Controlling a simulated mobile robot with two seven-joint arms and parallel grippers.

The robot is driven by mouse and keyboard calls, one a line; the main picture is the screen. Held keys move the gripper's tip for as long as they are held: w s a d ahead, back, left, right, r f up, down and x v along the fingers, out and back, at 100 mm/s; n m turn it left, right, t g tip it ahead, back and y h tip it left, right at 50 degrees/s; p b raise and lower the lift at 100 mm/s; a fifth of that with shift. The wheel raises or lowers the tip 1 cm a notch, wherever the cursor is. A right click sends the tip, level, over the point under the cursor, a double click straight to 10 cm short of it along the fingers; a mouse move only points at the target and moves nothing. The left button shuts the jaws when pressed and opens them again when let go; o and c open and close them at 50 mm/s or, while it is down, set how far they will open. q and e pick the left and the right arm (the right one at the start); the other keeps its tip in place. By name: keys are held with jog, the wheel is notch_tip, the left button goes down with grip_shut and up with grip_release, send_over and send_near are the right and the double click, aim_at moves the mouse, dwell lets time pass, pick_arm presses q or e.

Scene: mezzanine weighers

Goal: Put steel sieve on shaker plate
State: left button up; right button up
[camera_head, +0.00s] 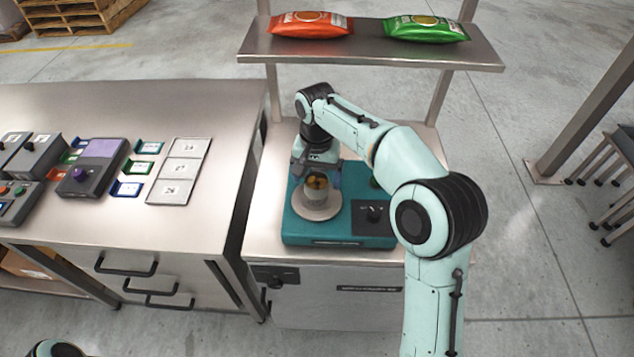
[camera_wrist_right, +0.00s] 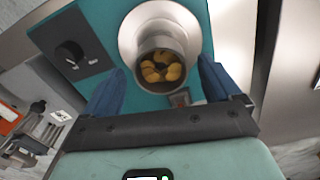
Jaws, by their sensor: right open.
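The steel sieve (camera_head: 315,197) is a small round metal cup holding several yellow-brown pieces. It stands upright on the pale round shaker plate (camera_head: 318,212) of the teal shaker in the head view. In the right wrist view the sieve (camera_wrist_right: 163,46) shows on the plate (camera_wrist_right: 127,38), with the pieces inside. My right gripper (camera_head: 318,178) is open at the sieve. In the right wrist view its two blue fingers (camera_wrist_right: 160,88) are spread on either side of the sieve, with gaps showing. My left gripper is out of view.
The teal shaker (camera_head: 295,228) has a black knob panel (camera_head: 373,216) at its right. A shelf (camera_head: 370,53) above holds an orange bag (camera_head: 310,24) and a green bag (camera_head: 427,28). The left bench (camera_head: 110,220) carries a purple-topped device (camera_head: 92,168) and a three-part tray (camera_head: 178,172).

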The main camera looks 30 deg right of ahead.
aim_at(317, 181)
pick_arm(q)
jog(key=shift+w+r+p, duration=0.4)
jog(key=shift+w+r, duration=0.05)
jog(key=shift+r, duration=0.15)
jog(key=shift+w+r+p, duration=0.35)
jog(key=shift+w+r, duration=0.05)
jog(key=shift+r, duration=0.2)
pick_arm(e)
notch_tip(317, 181, up, 8)
